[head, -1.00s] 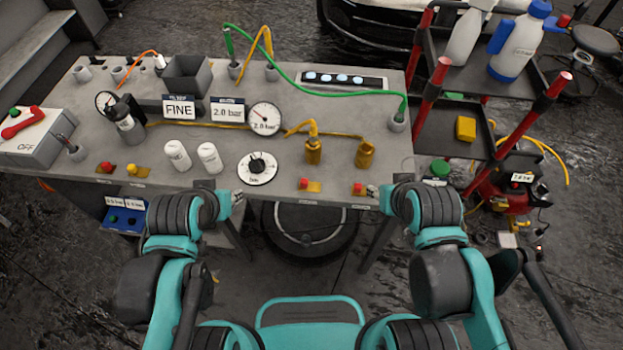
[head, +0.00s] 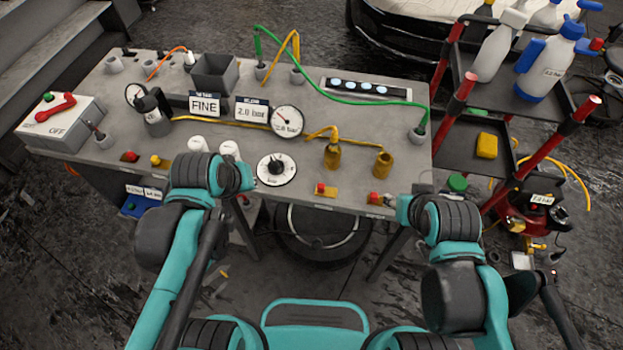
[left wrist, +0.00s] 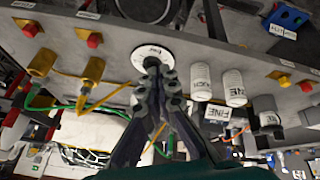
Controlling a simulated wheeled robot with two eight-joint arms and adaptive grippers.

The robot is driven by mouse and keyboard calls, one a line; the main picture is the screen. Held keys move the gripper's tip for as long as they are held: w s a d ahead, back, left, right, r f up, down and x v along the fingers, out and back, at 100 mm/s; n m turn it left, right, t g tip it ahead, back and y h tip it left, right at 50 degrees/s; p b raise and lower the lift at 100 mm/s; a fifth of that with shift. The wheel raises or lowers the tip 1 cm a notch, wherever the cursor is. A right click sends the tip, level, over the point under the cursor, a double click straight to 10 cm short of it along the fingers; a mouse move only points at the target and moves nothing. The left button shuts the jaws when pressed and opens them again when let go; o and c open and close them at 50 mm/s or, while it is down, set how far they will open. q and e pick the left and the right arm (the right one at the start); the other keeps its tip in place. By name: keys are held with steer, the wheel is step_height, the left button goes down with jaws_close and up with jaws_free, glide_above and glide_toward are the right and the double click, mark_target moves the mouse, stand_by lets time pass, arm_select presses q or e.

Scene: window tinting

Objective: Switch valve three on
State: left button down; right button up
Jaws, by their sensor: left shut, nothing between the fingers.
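Which is valve three cannot be read. In the left wrist view a red knob (left wrist: 94,39) and another (left wrist: 31,29) show at upper left. My left gripper (left wrist: 152,64) is shut and empty, its tips in front of the white round dial (left wrist: 150,52); the dial also shows in the head view (head: 276,169). My right gripper's fingers are largely hidden.
The grey bench (head: 230,145) holds a pressure gauge (head: 287,121), two brass fittings (head: 332,156), white canisters (head: 197,145) partly behind my left arm, and a switch box (head: 65,122). A cart (head: 455,150) stands at the right.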

mark_target(321, 188)
arm_select(q)
steer(key=w+d+f+n+g+h+p, duration=0.1)
steer(key=w+d+n+g+h+p, duration=0.1)
steer(key=w+n, duration=0.3)
steer(key=w+d+f+n+g+h+p, duration=0.1)
steer(key=w+d+f+n+g+p, duration=0.1)
steer(key=n, duration=0.6)
steer(key=w+d+g, duration=0.1)
steer(key=w+g, duration=0.1)
steer(key=w, duration=0.1)
steer(key=shift+w+d+f+h, duration=0.15)
steer(key=shift+w+f+h, duration=0.1)
steer(key=shift+w+h, duration=0.15)
steer(key=b+x, duration=0.2)
steer(key=x, duration=0.8)
steer(key=shift+s+b, duration=0.15)
steer(key=shift+b, duration=0.2)
steer(key=d, duration=0.3)
steer(key=shift+s+d, duration=0.1)
steer(key=shift+s, duration=0.15)
steer(key=shift+d, duration=0.4)
